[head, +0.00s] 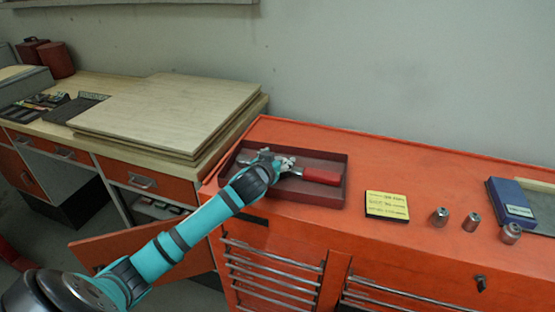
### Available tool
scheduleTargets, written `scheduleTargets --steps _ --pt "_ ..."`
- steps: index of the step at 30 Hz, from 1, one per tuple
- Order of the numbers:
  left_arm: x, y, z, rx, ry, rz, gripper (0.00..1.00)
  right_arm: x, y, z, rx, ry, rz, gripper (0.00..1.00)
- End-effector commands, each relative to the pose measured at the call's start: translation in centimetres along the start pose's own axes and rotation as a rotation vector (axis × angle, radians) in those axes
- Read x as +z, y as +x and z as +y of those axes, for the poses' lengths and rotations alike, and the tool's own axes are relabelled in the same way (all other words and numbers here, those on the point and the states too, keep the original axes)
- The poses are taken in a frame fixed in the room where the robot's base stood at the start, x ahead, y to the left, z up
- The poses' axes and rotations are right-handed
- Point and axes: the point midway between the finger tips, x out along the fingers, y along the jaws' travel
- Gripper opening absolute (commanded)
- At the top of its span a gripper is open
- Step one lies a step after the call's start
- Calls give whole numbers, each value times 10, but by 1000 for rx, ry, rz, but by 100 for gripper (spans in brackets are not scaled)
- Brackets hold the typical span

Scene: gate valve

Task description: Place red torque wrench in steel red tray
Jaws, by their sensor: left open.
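The torque wrench (322,176) has a red handle and a grey metal shaft. It lies inside the dark red steel tray (338,193) on top of the orange cabinet, with its handle toward the tray's right side. My left gripper (284,164) is open over the tray, at the metal end of the wrench. The gripper and wrist hide part of the wrench's left end and the tray's left front. I cannot tell whether the fingers touch the wrench. My right gripper is not in view.
A yellow note block (387,205), several metal sockets (471,221) and a blue box (511,203) stand to the right on the orange cabinet (420,165). Wooden boards (170,110) lie on the workbench at left. An orange door (140,245) stands open below. Cabinet top behind the note is clear.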

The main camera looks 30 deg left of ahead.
Motion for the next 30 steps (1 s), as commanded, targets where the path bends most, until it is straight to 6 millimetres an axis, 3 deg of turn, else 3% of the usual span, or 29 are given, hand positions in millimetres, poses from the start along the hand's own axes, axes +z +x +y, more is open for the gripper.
scheduleTargets --steps 13,24,30 --pt "3 -9 -1 -1 0 -4 70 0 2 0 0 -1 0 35" --pt "2 -82 0 1 0 0 70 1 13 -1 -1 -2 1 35" --pt "1 -111 0 0 -1 0 70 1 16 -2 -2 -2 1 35"
